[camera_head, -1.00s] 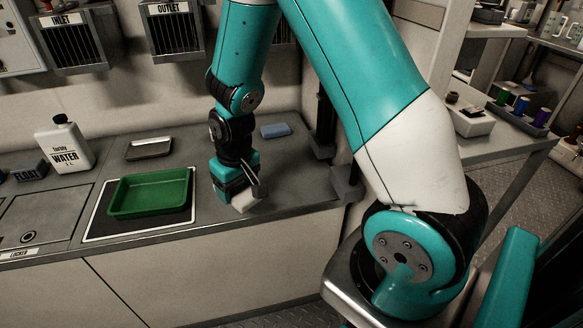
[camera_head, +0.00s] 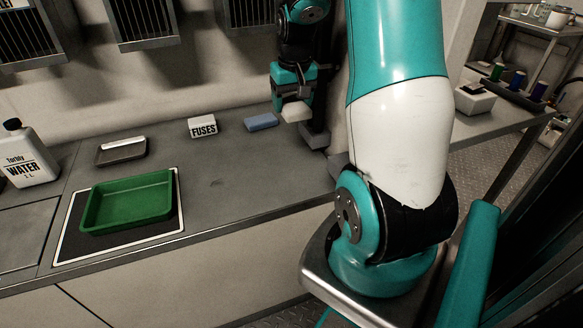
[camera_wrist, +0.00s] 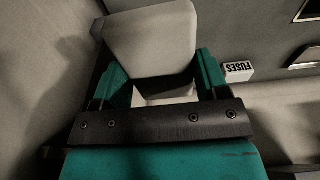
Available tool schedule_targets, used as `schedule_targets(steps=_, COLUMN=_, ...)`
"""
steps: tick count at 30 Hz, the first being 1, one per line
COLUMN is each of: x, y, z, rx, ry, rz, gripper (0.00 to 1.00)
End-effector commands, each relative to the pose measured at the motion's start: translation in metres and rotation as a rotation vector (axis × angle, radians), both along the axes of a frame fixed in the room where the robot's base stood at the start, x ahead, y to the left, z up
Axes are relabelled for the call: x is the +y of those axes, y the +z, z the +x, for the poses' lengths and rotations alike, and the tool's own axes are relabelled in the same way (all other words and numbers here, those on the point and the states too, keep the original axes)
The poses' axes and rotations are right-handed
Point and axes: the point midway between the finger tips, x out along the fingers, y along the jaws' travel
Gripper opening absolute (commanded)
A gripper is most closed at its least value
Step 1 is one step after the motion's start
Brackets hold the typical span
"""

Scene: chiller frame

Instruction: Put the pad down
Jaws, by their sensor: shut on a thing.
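My gripper (camera_head: 294,102) is shut on a pale off-white pad (camera_head: 296,113). The pad sits between the two teal fingers in the wrist view (camera_wrist: 150,42) and sticks out past their tips. In the head view my gripper is at the back right of the grey counter (camera_head: 225,185), just right of a blue block (camera_head: 261,121). The pad appears slightly above the counter; I cannot tell for sure whether it touches anything.
A white FUSES box (camera_head: 203,127) stands left of the blue block. A green tray (camera_head: 128,222) rests on a white-edged dark mat (camera_head: 75,240). A small metal tray (camera_head: 122,151) and a water bottle (camera_head: 30,155) are farther left. The counter's middle is clear.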

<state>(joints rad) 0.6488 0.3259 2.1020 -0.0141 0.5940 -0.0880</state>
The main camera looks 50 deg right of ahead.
Motion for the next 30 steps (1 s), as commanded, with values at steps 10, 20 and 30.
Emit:
schedule_targets(steps=10, x=0.002, y=-0.101, z=-0.001, rx=0.006, ry=0.002, rz=0.005, gripper=0.49)
schedule_targets(steps=20, x=0.001, y=-0.144, z=0.000, rx=0.001, ry=0.003, rz=0.000, gripper=0.49)
schedule_targets(steps=30, x=0.001, y=-0.186, z=0.000, rx=0.002, ry=0.003, rz=0.001, gripper=0.49)
